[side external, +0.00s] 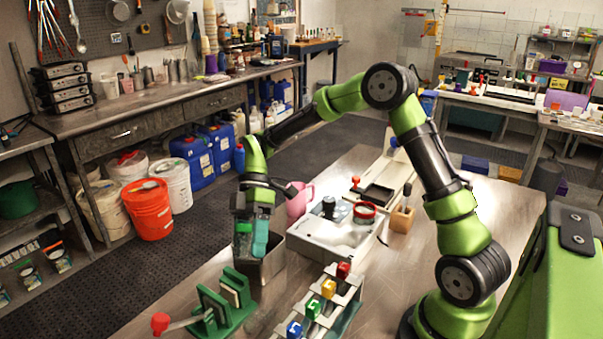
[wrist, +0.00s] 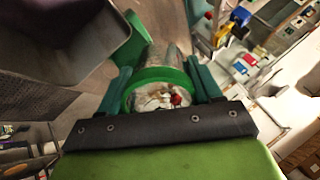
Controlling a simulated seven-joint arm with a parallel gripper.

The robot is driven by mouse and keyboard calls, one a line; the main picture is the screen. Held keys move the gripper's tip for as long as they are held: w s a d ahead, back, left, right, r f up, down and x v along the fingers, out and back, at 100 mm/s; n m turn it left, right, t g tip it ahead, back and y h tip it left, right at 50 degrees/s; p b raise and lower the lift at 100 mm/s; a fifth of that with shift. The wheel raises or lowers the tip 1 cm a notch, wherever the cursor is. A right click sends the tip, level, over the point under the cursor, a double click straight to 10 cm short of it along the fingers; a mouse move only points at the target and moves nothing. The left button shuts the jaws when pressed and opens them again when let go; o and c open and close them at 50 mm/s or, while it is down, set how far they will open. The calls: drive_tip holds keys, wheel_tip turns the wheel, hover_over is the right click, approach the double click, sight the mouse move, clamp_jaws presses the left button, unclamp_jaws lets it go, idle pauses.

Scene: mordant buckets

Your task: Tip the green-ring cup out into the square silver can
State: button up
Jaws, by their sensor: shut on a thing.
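My gripper (side external: 251,246) points downward at the left of the table. In the wrist view its teal fingers (wrist: 160,88) are shut on the green-ring cup (wrist: 165,74), one on each side of the ring. The cup looks clear below its green ring and holds small white, brown and red bits. In the side view the cup (side external: 242,240) is mostly hidden by the fingers. The square silver can (side external: 268,268) stands on the table close to the gripper, partly covered by it. In the wrist view the can (wrist: 60,75) is at the upper left, beside the cup.
A green stand with a red-knobbed lever (side external: 222,308) and a rack with coloured tags (side external: 320,305) stand in front. A pale tray (side external: 335,238) with a red ring lies right of the can. A pink jug (side external: 299,200) stands behind. Bare table shows at right.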

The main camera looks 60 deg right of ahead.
sight(247, 240)
drive_tip(key=shift+d+f, duration=0.1)
drive_tip(key=shift+f, duration=0.05)
drive_tip(key=shift+r+g+y, duration=0.35)
drive_tip(key=shift+g+y, duration=0.15)
drive_tip(key=shift+y, duration=0.35)
drive_tip(key=shift+r+g+y, duration=0.35)
drive_tip(key=shift+g+y, duration=0.15)
drive_tip(key=shift+y, duration=0.35)
idle(0.8)
drive_tip(key=shift+w+d+f+g+y, duration=0.15)
drive_tip(key=shift+f+g+y, duration=0.3)
drive_tip(key=shift+y, duration=0.35)
idle(0.6)
drive_tip(key=shift+w+d+r+g+y, duration=0.3)
drive_tip(key=shift+w+d+g+y, duration=0.05)
drive_tip(key=shift+d+y, duration=0.35)
idle(0.7)
drive_tip(key=shift+d+r+g+y, duration=0.1)
drive_tip(key=shift+r+g+y, duration=0.25)
drive_tip(key=shift+y, duration=0.45)
idle(0.5)
drive_tip(key=shift+w+r, duration=0.1)
drive_tip(key=shift+r, duration=0.1)
idle(0.3)
drive_tip(key=shift+s+a+f+t+h, duration=0.35)
drive_tip(key=shift+a+f+t+h, duration=0.3)
drive_tip(key=shift+h, duration=0.55)
